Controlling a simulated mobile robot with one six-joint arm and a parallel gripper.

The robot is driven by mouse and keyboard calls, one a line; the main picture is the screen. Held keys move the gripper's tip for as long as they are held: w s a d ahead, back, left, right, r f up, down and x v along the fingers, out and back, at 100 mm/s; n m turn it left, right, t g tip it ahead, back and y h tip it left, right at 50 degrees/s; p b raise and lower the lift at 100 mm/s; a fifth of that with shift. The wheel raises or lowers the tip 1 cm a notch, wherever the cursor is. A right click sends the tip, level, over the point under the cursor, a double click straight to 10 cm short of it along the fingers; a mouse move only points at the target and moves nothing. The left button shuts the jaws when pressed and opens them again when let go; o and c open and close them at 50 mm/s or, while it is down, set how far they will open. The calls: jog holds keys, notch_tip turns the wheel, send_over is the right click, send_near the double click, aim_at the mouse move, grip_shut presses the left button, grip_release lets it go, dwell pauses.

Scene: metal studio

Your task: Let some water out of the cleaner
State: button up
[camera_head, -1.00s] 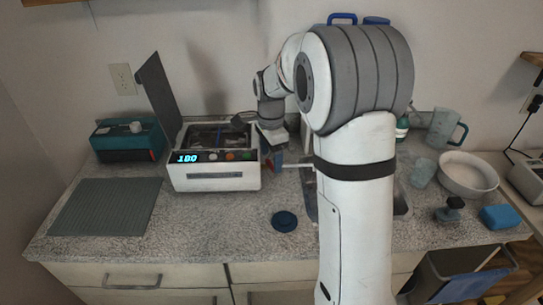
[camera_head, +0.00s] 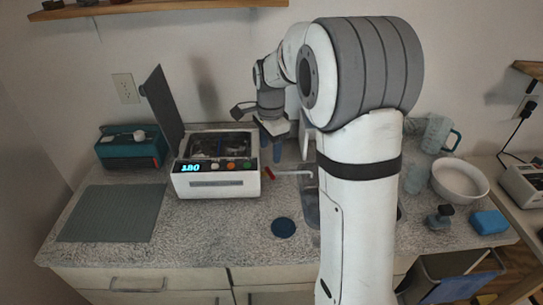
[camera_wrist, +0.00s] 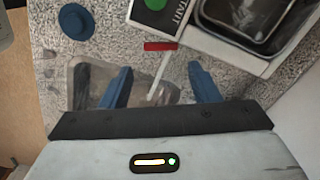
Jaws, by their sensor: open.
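The cleaner (camera_head: 217,181) is a white box with a lit display, its dark lid (camera_head: 163,108) raised and its metal tank (camera_wrist: 250,14) open at the top. A red valve handle (camera_head: 268,173) sits at its right side, and a pale drain pipe (camera_head: 294,172) runs right from there. In the wrist view the red handle (camera_wrist: 160,46) lies crosswise to the pipe (camera_wrist: 158,88). I cannot tell whether water flows. My gripper (camera_wrist: 159,72) is open and empty, its blue fingers either side of the pipe in the picture, with the handle beyond their tips. It also shows in the head view (camera_head: 291,155), behind the pipe.
The sink (camera_head: 312,208) lies under the pipe's end, partly hidden by my arm. A blue round lid (camera_head: 283,228) lies in front. A ribbed mat (camera_head: 112,213) and a teal box (camera_head: 133,148) stand left; a white bowl (camera_head: 460,178) and blue sponge (camera_head: 489,222) lie right.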

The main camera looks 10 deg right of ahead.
aim_at(272, 175)
jog(key=n, duration=0.1)
jog(key=s+n+t, duration=0.1)
jog(key=n, duration=0.3)
jog(key=shift+s+d+f, duration=0.1)
jog(key=shift+s+d, duration=0.05)
jog(key=shift+s, duration=0.1)
jog(key=c, duration=0.5)
jog(key=shift+o, duration=0.2)
jog(key=shift+s+n+t+b, duration=0.25)
jog(key=shift+n+t+b, duration=0.15)
jog(key=shift+n, duration=0.5)
notch_tip(272, 175, down, 8)
jog(key=n+t, duration=0.1)
jog(key=n, duration=0.4)
jog(key=n+t, duration=0.1)
jog(key=n, duration=0.4)
jog(key=shift+r+t+y, duration=0.2)
jog(key=shift+t+y, duration=0.1)
grip_shut()
